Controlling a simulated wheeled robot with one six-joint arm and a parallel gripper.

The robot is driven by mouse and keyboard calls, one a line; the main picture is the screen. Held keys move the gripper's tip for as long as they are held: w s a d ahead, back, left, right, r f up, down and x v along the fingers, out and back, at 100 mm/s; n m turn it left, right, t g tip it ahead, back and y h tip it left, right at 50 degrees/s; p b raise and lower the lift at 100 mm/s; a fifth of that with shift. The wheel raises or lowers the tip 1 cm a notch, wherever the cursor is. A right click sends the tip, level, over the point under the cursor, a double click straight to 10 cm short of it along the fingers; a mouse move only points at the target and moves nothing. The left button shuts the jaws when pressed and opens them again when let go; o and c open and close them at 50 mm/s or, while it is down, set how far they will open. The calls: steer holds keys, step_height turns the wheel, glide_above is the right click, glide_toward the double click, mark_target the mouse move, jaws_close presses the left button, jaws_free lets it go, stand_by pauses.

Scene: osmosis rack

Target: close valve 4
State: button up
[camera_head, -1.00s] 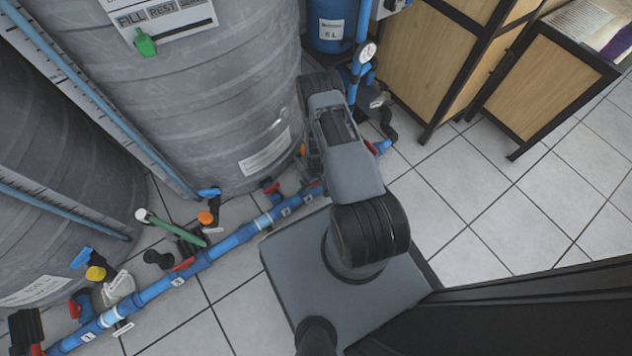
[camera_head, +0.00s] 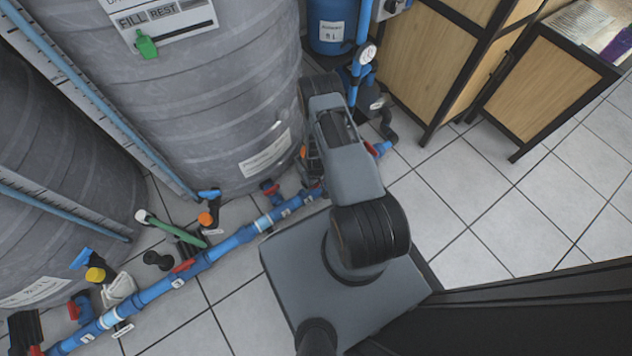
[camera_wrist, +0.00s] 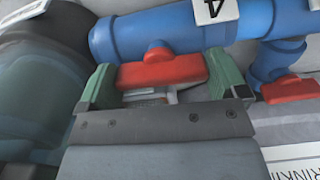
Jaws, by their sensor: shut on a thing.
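In the wrist view, the red handle of a valve (camera_wrist: 162,70) sits on the blue pipe (camera_wrist: 150,30), beside a white tag reading 4 (camera_wrist: 214,9). The handle lies roughly along the pipe, slightly tilted. My gripper (camera_wrist: 162,82) has its green fingers at the two ends of this handle and is shut on it. In the head view, my arm reaches down to the pipe near the large grey tank, and its links hide the gripper and this valve.
Another red valve handle (camera_wrist: 290,89) is on a branch at right in the wrist view. In the head view, the grey tank (camera_head: 200,90) stands behind the blue pipe (camera_head: 225,246). A wooden cabinet (camera_head: 430,60) is at upper right. Tiled floor (camera_head: 490,215) at right is clear.

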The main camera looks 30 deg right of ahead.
steer(key=m, duration=0.8)
steer(key=shift+m, duration=0.3)
steer(key=m, duration=0.4)
steer(key=shift+p, duration=0.35)
steer(key=shift+m, duration=2.4)
steer(key=o, duration=0.6)
step_height(320, 180, up, 14)
steer(key=p, duration=0.8)
